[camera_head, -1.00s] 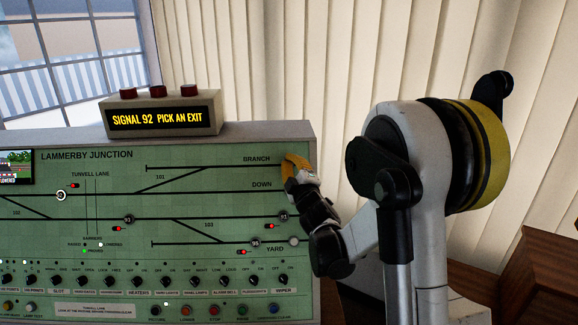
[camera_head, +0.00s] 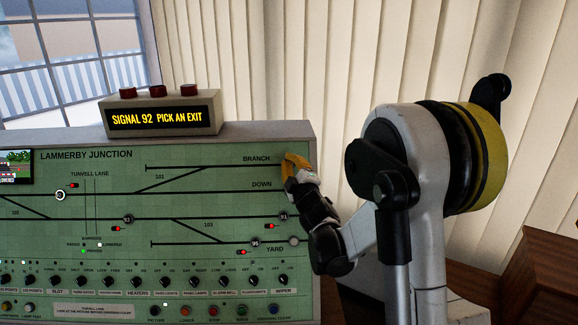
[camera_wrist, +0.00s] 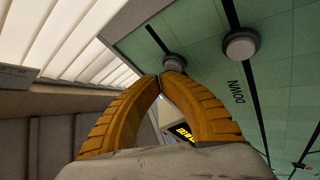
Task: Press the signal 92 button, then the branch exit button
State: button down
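The green Lammerby Junction panel (camera_head: 200,185) stands in front of me. The display box (camera_head: 162,118) on top reads "SIGNAL 92 PICK AN EXIT". A round button with a bright white ring (camera_head: 60,195) sits on the left of the track diagram; its number is too small to read. My gripper (camera_wrist: 162,75) is shut and empty, its orange fingertips together. In the wrist view the tips are at a round grey button (camera_wrist: 174,62) on the branch line; I cannot tell if they touch. In the head view my gripper (camera_head: 288,158) hides that button at the right end of the BRANCH line.
Another grey button (camera_wrist: 241,45) lies beside it on the line marked DOWN. Numbered buttons, including 91 (camera_head: 284,216), sit lower on the panel, above a row of knobs (camera_head: 160,281). Blinds (camera_head: 330,60) hang behind. A brown wooden cabinet (camera_head: 540,275) stands at right.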

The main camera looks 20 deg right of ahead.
jog(key=shift+w+d+f+b, duration=0.2)
jog(key=shift+w+b, duration=0.1)
jog(key=shift+w, duration=0.1)
dwell(0.4)
jog(key=shift+s+a, duration=0.1)
jog(key=shift+s, duration=0.05)
jog(key=shift+s+a+r, duration=0.25)
jog(key=shift+s+r, duration=0.15)
jog(key=shift+s, duration=0.25)
dwell(0.3)
jog(key=s, duration=0.1)
jog(key=s+a+r+p, duration=0.1)
jog(key=s+r, duration=0.1)
jog(key=s, duration=0.1)
jog(key=shift+a+r+p, duration=0.15)
jog(key=shift+a+p, duration=0.15)
jog(key=shift+p, duration=0.05)
dwell(0.5)
